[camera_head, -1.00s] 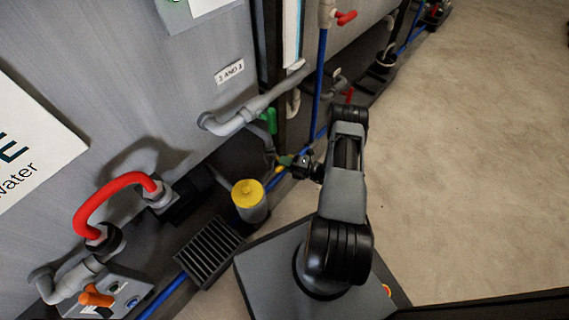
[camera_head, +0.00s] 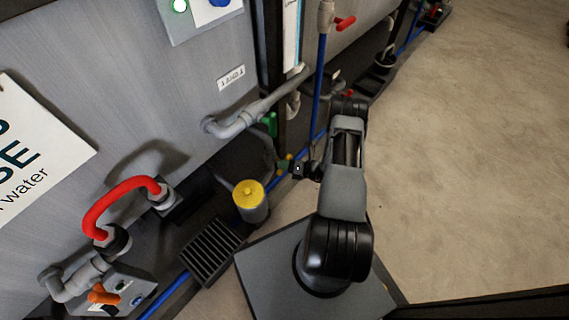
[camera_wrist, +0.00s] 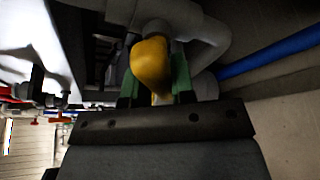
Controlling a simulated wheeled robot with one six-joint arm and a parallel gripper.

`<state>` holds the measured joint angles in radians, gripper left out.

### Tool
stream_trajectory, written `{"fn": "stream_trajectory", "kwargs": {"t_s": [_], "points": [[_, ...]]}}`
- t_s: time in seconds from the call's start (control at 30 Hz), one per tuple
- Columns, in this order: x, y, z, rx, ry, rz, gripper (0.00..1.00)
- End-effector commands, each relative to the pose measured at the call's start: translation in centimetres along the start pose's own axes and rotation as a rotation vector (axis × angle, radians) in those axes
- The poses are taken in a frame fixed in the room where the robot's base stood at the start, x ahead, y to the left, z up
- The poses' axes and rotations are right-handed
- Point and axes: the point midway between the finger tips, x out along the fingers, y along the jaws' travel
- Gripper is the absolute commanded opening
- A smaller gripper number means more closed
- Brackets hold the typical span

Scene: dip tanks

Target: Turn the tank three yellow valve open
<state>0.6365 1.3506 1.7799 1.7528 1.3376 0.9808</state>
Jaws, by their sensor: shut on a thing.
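The yellow valve handle (camera_wrist: 150,66) sits between the two green fingers of my gripper (camera_wrist: 155,82) in the wrist view, in front of a grey pipe elbow (camera_wrist: 205,40). My gripper is shut on it. In the head view my gripper (camera_head: 287,165) reaches left to the low pipework at the foot of the grey tank wall. Only a small bit of yellow shows there; the rest of the valve is hidden by the gripper and too small to make out.
A yellow-capped cylinder (camera_head: 250,200) and a black grate (camera_head: 212,250) stand near my base. A green valve handle (camera_head: 269,124) is above my gripper. A blue pipe (camera_head: 320,85) runs upright close to my arm. Open floor (camera_head: 470,170) lies to the right.

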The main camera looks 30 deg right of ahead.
Motion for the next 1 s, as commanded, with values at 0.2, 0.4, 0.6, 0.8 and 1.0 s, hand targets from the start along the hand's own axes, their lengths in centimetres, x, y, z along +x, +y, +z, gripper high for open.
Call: {"fn": "stream_trajectory", "kwargs": {"t_s": [0.2, 0.4, 0.6, 0.8, 1.0], "points": [[-0.03, 0.17, 0.09, -0.19, 0.001, -0.079, 0.0], [-0.01, 0.12, 0.05, -0.364, 0.0, -0.152, 0.0], [0.01, 0.07, 0.04, -0.531, 0.0, -0.221, 0.0], [0.01, 0.03, 0.03, -0.674, 0.0, -0.28, 0.0], [0.02, 0.02, 0.03, -0.779, -0.002, -0.323, 0.0]]}}
